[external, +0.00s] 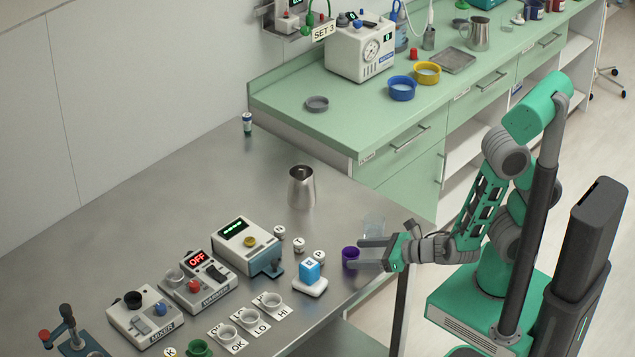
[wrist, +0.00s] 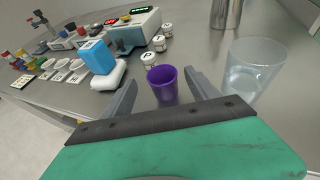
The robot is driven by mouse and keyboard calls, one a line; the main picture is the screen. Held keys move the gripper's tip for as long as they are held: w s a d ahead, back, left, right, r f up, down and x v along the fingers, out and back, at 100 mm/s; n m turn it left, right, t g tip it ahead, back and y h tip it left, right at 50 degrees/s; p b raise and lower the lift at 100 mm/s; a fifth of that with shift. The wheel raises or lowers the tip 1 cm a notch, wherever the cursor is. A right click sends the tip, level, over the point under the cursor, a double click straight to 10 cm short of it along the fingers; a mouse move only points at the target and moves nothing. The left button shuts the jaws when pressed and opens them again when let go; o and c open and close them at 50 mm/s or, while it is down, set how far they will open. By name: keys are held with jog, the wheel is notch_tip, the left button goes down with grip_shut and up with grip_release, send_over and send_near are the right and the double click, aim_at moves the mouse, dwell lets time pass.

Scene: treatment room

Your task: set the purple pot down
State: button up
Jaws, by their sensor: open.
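The purple pot (external: 350,254) stands upright on the steel table near its right edge. In the wrist view the purple pot (wrist: 162,84) shows its open top and sits between the tips of the two fingers, with a gap to each side. My gripper (external: 366,254) is open and level, reaching in from the right. In the wrist view my gripper (wrist: 158,88) has its fingers spread around the pot, not pressing on it. The pot's base seems to rest on the table.
A clear cup (wrist: 250,70) stands close to the right finger in the wrist view. A blue block on a white base (external: 310,275) is left of the pot. Small labelled jars (external: 299,245) stand behind it. A steel jug (external: 301,187) is farther back, with bare table around it.

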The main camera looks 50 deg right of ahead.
aim_at(340, 262)
jog(key=p+x, duration=0.1)
jog(key=x, duration=0.5)
jog(key=shift+w+d+f, duration=0.1)
jog(key=shift+w+f, duration=0.05)
jog(key=shift+w, duration=0.15)
jog(key=shift+c, duration=0.5)
